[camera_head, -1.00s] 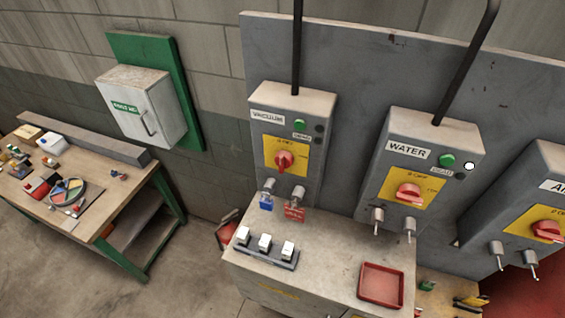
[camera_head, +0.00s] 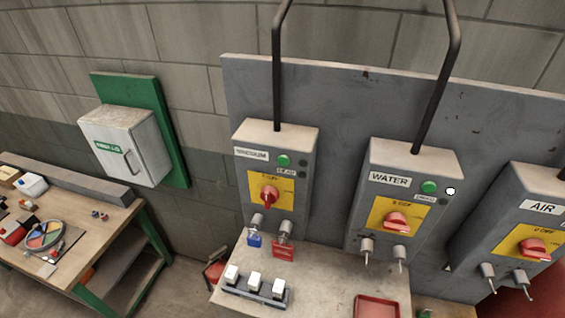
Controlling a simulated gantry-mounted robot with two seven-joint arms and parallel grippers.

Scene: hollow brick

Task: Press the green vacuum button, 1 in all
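The vacuum box (camera_head: 268,220) is a grey unit with a "VACUUM" label on the back panel, left of the water box. Its green button (camera_head: 284,160) is round and sits at the upper right of its front face, right of the label. Below it is a yellow plate with a red rotary switch (camera_head: 269,197). Two small fittings, tagged blue and red, hang under the switch. Neither of my grippers is in view, and nothing covers the button.
The water box (camera_head: 385,215) and air box (camera_head: 520,245) carry similar red switches; the water box has its own green button (camera_head: 429,187). A counter below holds a row of white blocks (camera_head: 255,282) and a red tray (camera_head: 376,307). A workbench (camera_head: 100,232) and first-aid cabinet (camera_head: 125,146) stand left.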

